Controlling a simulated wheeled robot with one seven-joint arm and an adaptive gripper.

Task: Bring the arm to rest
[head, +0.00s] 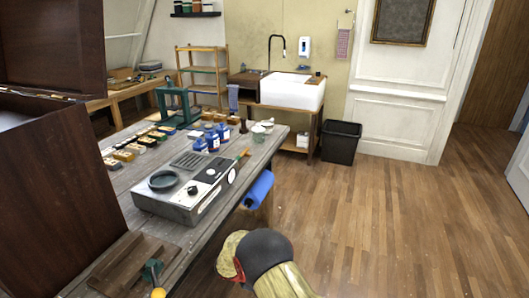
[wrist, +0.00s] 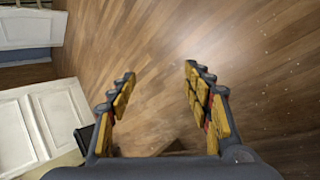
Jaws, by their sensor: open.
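My gripper (wrist: 158,90) shows in the wrist view with its two yellow-padded fingers spread apart and nothing between them. In the head view, my arm shows at the bottom centre, to the right of the workbench (head: 220,210) and over the floor. The fingers cannot be made out clearly there.
The workbench holds a grey device (head: 185,190), blue bottles (head: 212,140) and a green press (head: 176,106). A dark wooden cabinet (head: 50,190) stands at the left. A blue roll (head: 259,189) hangs at the bench edge. A black bin (head: 342,142) stands near the sink (head: 292,92). Floor at right is clear.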

